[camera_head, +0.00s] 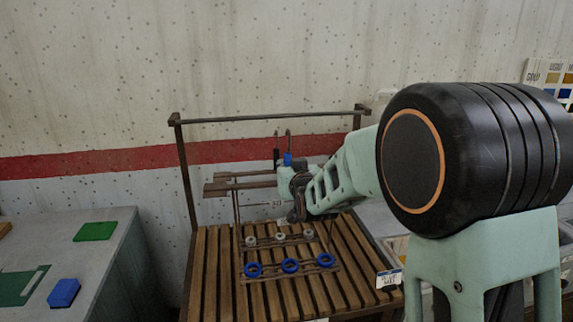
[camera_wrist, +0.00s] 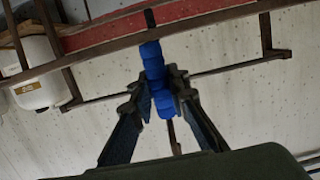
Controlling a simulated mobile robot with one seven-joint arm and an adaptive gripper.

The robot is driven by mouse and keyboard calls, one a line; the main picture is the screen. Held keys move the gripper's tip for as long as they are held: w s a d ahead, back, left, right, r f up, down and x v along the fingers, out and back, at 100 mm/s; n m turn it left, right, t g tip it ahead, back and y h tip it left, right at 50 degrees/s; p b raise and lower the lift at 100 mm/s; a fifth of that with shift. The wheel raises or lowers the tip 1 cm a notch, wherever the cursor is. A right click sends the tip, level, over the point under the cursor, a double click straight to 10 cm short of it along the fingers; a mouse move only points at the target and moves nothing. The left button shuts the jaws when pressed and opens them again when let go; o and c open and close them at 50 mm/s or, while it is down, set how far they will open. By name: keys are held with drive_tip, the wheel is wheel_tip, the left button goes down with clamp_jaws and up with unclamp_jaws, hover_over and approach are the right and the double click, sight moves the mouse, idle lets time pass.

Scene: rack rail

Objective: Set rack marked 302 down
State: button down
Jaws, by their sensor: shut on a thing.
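A dark metal rack (camera_head: 284,242) with thin uprights is over the slatted wooden bench (camera_head: 210,270). It carries blue rings (camera_head: 290,266) in a front row and pale grey rings (camera_head: 279,237) behind. A small white tag (camera_head: 277,203) is above the grey rings; its number is too small to read surely. My gripper (camera_head: 286,163) is above the rack. In the wrist view, my gripper (camera_wrist: 158,100) is shut on a blue grip (camera_wrist: 152,60), on a dark bar. I cannot tell whether the rack touches the slats.
A dark rail (camera_head: 270,119) on posts stands behind the bench. Another label (camera_head: 389,278) is at the bench's front right. A grey table (camera_head: 110,260) at left holds a green block (camera_head: 95,231) and a blue block (camera_head: 63,293). Slats left of the rack are bare.

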drive_tip(key=shift+f+b, duration=1.3)
drive_tip(key=shift+f, duration=1.5)
wheel_tip(320, 180, down, 2)
drive_tip(key=b, duration=0.3)
drive_tip(key=shift+f+b, duration=0.15)
drive_tip(key=shift+b, duration=0.15)
drive_tip(key=c, duration=1.8)
unclamp_jaws()
drive_tip(key=shift+s, duration=0.1)
drive_tip(key=shift+o, duration=0.7)
drive_tip(key=shift+f, duration=0.3)
drive_tip(key=o, duration=1.5)
drive_tip(key=shift+r, duration=0.15)
